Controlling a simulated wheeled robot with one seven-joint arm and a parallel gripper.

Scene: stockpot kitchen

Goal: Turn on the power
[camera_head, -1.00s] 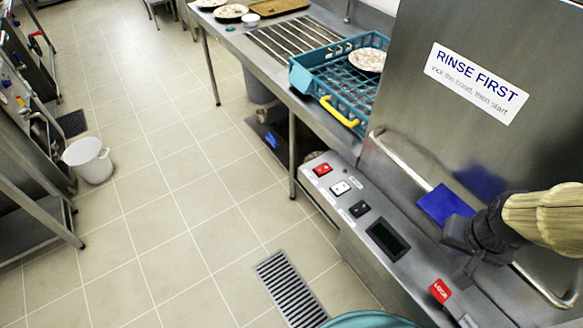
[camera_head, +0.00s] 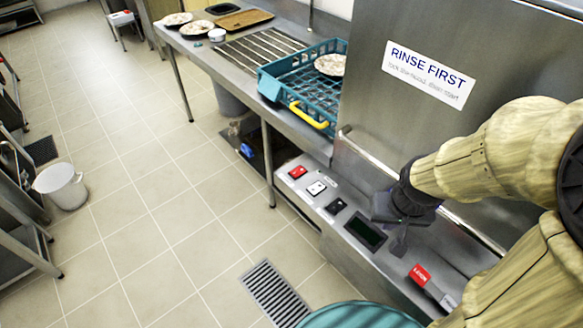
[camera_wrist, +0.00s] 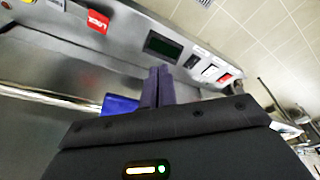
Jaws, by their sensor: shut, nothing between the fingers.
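The dishwasher's control panel (camera_head: 384,262) carries a red rocker switch (camera_head: 298,172), a white switch (camera_head: 317,188), a black switch (camera_head: 337,206) and a dark display (camera_head: 366,231). The small labels beside the switches are too small to read. My gripper (camera_head: 398,248) is shut and empty, over the panel just right of the display. In the wrist view, the fingers of my gripper (camera_wrist: 158,72) are together, pointing towards the panel, with the display (camera_wrist: 164,46) just beyond them. The red switch (camera_wrist: 225,77) shows to their right.
A red "LOCK" tag (camera_head: 420,273) sits at the panel's near end. A horizontal handle bar (camera_head: 365,155) crosses the steel hood, which bears a "RINSE FIRST" sign (camera_head: 430,75). A teal rack (camera_head: 300,92) stands on the counter. Open tiled floor (camera_head: 180,200) lies left.

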